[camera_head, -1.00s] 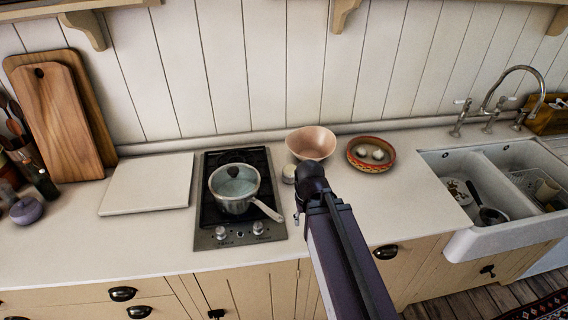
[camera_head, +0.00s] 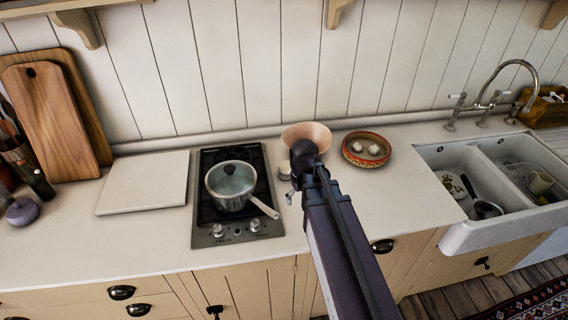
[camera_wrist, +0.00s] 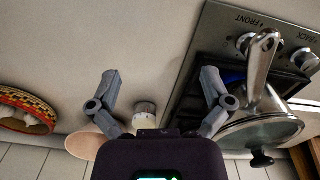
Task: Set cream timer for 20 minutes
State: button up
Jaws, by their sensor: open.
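The cream timer (camera_head: 284,171), a small round cream piece, stands on the worktop between the hob and the pink bowl. My arm partly covers that area in the head view. In the wrist view the timer (camera_wrist: 145,114) has a greyish ribbed top and shows between my two fingers, nearer the left one. My gripper (camera_wrist: 160,74) is open and empty, its fingers spread wide. In the head view my gripper (camera_head: 293,188) is close to the timer, mostly hidden by my own wrist. I cannot read any setting on the timer.
A glass-lidded saucepan (camera_head: 230,188) sits on the hob (camera_head: 206,232), its handle pointing towards my gripper. The pink bowl (camera_head: 306,132) is just behind the timer. A patterned bowl (camera_head: 366,150) holding pale items stands right of it. The worktop before the patterned bowl is clear.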

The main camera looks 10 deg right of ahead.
aim_at(285, 164)
jog(key=w+r+n+p, duration=0.2)
jog(key=w+n, duration=0.4)
jog(key=w, duration=0.6)
jog(key=w+r+n+p, duration=0.3)
jog(key=w+n, duration=0.3)
jog(key=w, duration=0.6)
jog(key=shift+a+r+p, duration=0.2)
jog(key=shift+r+p, duration=0.15)
jog(key=shift+r, duration=0.25)
jog(key=shift+f, duration=0.15)
notch_tip(285, 164, down, 13)
jog(key=b, duration=1.3)
jog(key=shift+f+b, duration=0.2)
jog(key=shift+b, duration=0.2)
jog(key=c, duration=0.9)
jog(key=shift+o, duration=0.2)
jog(key=shift+m, duration=0.4)
